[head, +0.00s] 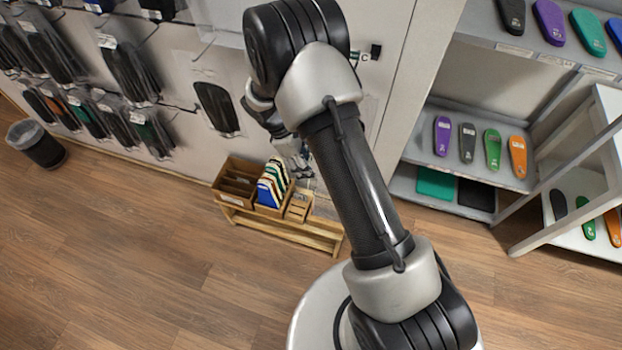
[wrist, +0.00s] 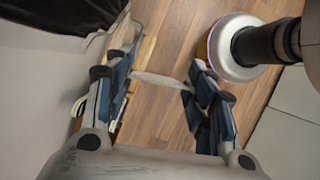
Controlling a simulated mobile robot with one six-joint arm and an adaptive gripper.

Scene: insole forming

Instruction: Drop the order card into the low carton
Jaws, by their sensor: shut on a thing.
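My gripper (wrist: 160,82) is shut on a thin, pale, flat piece seen nearly edge-on in the wrist view, which looks like the order card (wrist: 158,81). In the head view my gripper (head: 297,165) is partly behind my arm, above the right part of a low wooden bench, and the card cannot be made out there. On the bench stand a brown divided carton (head: 228,187) at the left, a holder with upright coloured sheets in the middle, and a small low box (head: 299,208) at the right. I cannot tell for sure which is the low carton.
The wooden bench (head: 325,232) stands against the wall, with packaged insoles (head: 130,75) hanging above. A bin (head: 38,145) stands at the far left. Shelves with coloured insoles (head: 480,145) stand at the right. The wooden floor (head: 150,250) in front is clear.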

